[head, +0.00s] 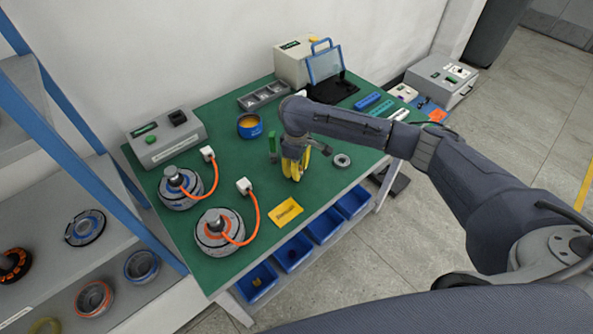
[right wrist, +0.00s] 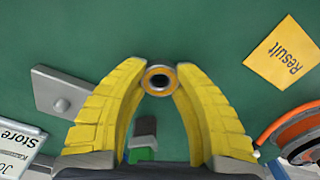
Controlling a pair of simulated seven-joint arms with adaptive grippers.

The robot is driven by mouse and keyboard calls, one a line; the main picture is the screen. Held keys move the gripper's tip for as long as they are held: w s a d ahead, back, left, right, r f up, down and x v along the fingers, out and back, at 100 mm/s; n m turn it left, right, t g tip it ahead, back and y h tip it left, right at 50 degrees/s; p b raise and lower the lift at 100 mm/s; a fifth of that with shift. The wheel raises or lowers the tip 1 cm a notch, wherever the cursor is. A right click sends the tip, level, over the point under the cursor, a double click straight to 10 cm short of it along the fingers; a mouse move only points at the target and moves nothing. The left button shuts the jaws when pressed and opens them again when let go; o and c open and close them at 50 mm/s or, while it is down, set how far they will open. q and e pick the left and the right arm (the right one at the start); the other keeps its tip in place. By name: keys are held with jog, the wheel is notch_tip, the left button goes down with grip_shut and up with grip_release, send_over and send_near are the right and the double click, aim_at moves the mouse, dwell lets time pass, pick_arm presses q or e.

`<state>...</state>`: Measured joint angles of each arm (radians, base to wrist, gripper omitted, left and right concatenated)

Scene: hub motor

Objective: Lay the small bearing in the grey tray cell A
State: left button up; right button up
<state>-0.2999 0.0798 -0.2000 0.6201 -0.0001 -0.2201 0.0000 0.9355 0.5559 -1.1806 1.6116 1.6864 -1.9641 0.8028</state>
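The small bearing (right wrist: 158,80), a ring with a dark centre, sits between the yellow fingertips of my right gripper (right wrist: 160,78) in the right wrist view. Both fingertips appear to touch its sides. In the head view my right gripper (head: 296,176) points down over the middle of the green bench, and the bearing cannot be made out there. The grey tray (head: 264,104) with several cells lies farther back, near the wall; its cell letters are too small to read. My left gripper is not in view.
A blue tin (head: 249,126) stands between the tray and my gripper. A grey ring (head: 342,160) lies to the right. Two hub motors (head: 219,231) with orange cables are front left. A yellow card (head: 286,212) lies near the front edge. A grey control box (head: 166,138) stands left.

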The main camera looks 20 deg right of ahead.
grip_shut()
notch_tip(320, 180, up, 20)
jog(key=s+d+f+m, duration=0.1)
jog(key=s+f+m, duration=0.2)
jog(key=s+m, duration=0.6)
jog(key=s, duration=0.4)
jog(key=shift+s+d, duration=0.35)
jog(key=shift+d, duration=0.05)
dwell(0.4)
